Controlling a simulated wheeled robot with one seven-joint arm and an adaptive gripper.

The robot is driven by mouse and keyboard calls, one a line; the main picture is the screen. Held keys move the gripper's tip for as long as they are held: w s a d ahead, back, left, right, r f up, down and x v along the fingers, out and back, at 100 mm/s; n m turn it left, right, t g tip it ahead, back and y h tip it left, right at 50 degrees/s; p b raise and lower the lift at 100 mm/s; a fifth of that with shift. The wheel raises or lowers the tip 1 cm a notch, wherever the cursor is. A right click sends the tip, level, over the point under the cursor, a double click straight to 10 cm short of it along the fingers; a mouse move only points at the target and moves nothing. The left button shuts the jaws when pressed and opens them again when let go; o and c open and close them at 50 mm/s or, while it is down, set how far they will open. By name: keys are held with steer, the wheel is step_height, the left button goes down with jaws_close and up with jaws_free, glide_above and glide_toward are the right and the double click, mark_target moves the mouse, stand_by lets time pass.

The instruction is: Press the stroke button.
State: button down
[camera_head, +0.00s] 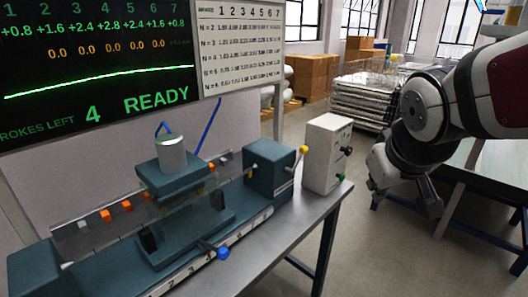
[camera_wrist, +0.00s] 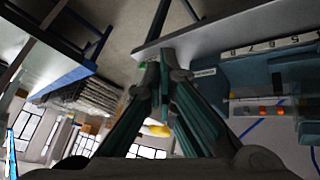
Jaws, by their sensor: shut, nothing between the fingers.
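In the head view a white box (camera_head: 327,153) stands at the right end of the bench. A black knob (camera_head: 346,151) and a small green button (camera_head: 340,177) show on its right face. No label reading "stroke" is legible. My gripper (camera_head: 374,186) hangs in the air right of the box, a short gap from the green button. In the wrist view my gripper (camera_wrist: 168,60) has its fingertips together with nothing held. The fingers hide much of the middle there, and a yellow part (camera_wrist: 158,130) shows between them.
A dark screen (camera_head: 100,60) reads READY, strokes left 4. Another table (camera_head: 490,165) stands at right. Floor between is clear.

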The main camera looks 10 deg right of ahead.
mark_target(342, 177)
steer(key=w+d+f+n+t+h+b, duration=0.1)
steer(key=w+d+f+t+b, duration=0.15)
steer(key=w+d+f, duration=0.5)
steer(key=w+d+f+n+t+b, duration=0.1)
steer(key=w+d+f+b, duration=0.2)
steer(key=w, duration=0.7)
steer(key=w+d+f+n+t+y+b, duration=0.1)
steer(key=w+d+f+t+b, duration=0.1)
steer(key=w+d+f, duration=0.3)
steer(key=w+d+f+n+t+y+b, duration=0.1)
steer(key=w+d+f+b, duration=0.4)
steer(key=f, duration=0.5)
steer(key=shift+d+f+t, duration=0.25)
steer(key=shift+d+t, duration=0.6)
steer(key=shift+d, duration=0.35)
steer(key=shift+w, duration=0.1)
steer(key=w+a+b, duration=0.3)
steer(key=w+a, duration=0.2)
steer(key=w, duration=0.2)
steer(key=shift+a+b, duration=0.2)
steer(key=shift+b, duration=0.2)
steer(key=shift+a, duration=0.1)
